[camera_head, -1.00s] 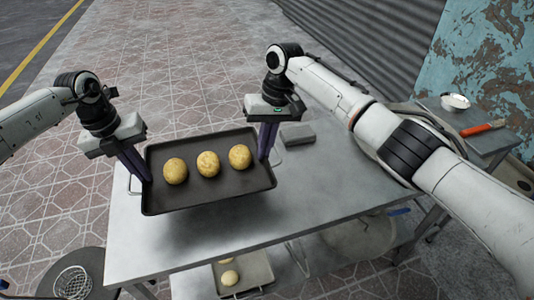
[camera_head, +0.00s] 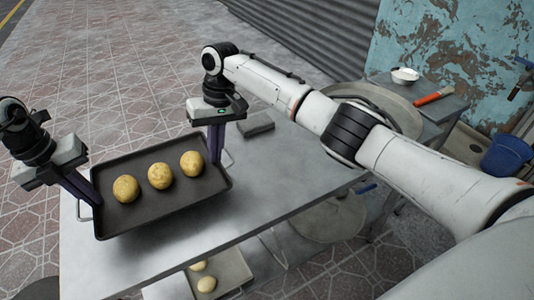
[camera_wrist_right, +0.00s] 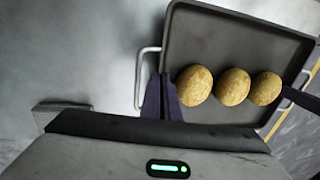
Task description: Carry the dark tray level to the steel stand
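The dark tray (camera_head: 150,213) carries three round golden buns (camera_head: 160,176) in a row. It looks near level, just above the steel table (camera_head: 250,215), with a shadow beneath it; the exact gap is hard to judge. My left gripper (camera_head: 93,197) is shut on the tray's left end. My right gripper (camera_head: 216,157) is shut on the tray's right end. I cannot tell which surface is the steel stand.
A grey block (camera_head: 257,124) lies on the table behind the tray. A lower tray (camera_head: 232,270) with buns shows below the table. At the right are a side table with a white bowl (camera_head: 405,76) and a red-handled tool (camera_head: 434,96), and a blue bucket (camera_head: 506,155).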

